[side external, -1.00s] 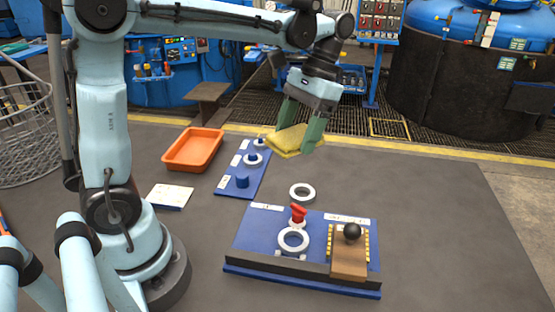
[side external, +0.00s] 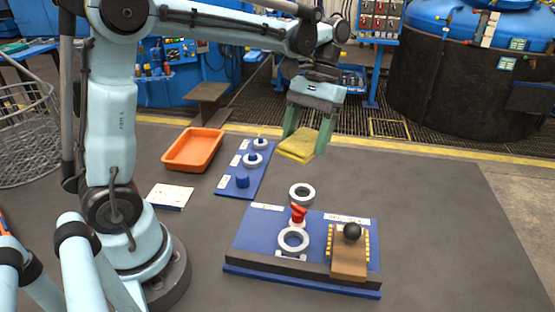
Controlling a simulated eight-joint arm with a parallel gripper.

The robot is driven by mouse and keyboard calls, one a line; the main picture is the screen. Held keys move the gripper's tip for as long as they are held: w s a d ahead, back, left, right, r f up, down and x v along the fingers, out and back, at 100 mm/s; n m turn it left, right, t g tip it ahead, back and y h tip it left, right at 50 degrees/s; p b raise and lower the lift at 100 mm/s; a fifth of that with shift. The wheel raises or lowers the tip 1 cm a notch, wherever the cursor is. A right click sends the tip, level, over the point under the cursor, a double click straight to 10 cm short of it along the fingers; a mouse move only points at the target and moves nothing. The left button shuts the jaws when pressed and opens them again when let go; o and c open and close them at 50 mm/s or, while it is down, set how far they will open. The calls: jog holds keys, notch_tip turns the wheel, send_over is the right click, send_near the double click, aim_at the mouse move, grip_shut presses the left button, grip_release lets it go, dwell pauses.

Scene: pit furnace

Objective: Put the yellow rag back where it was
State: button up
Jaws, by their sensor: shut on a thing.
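The yellow rag (side external: 298,145) is a folded cloth at the far side of the dark work surface. My gripper (side external: 305,138) points down with its green fingers on either side of the rag and is shut on it. The rag looks level. I cannot tell whether its underside touches the surface or hangs just above it.
An orange tray (side external: 193,150) stands left of the rag. A blue peg board (side external: 228,187) with rings lies between them. A loose grey ring (side external: 301,194) and a blue fixture board (side external: 250,240) with a red knob and black ball lie nearer. The surface at right is clear.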

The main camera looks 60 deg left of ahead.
jog(key=w+f+n, duration=0.1)
jog(key=n, duration=0.1)
jog(key=w+f+n+t+h, duration=0.1)
jog(key=n, duration=0.2)
jog(key=w+n+t+h, duration=0.1)
jog(key=n, duration=0.2)
jog(key=shift+w+a+f, duration=0.15)
jog(key=shift+w+f, duration=0.25)
jog(key=w+a+f+n+t, duration=0.1)
jog(key=w+n+t, duration=0.4)
jog(key=n, duration=1)
jog(key=shift+w+a+f+n+t+y, duration=0.3)
jog(key=shift+w+f+n, duration=0.1)
jog(key=shift+w+f, duration=0.35)
send_over(315, 161)
jog(key=f, duration=0.7)
jog(key=shift+s+a, duration=0.35)
jog(key=shift+a, duration=0.05)
jog(key=shift+f, duration=1.8)
jog(key=shift+f, duration=0.65)
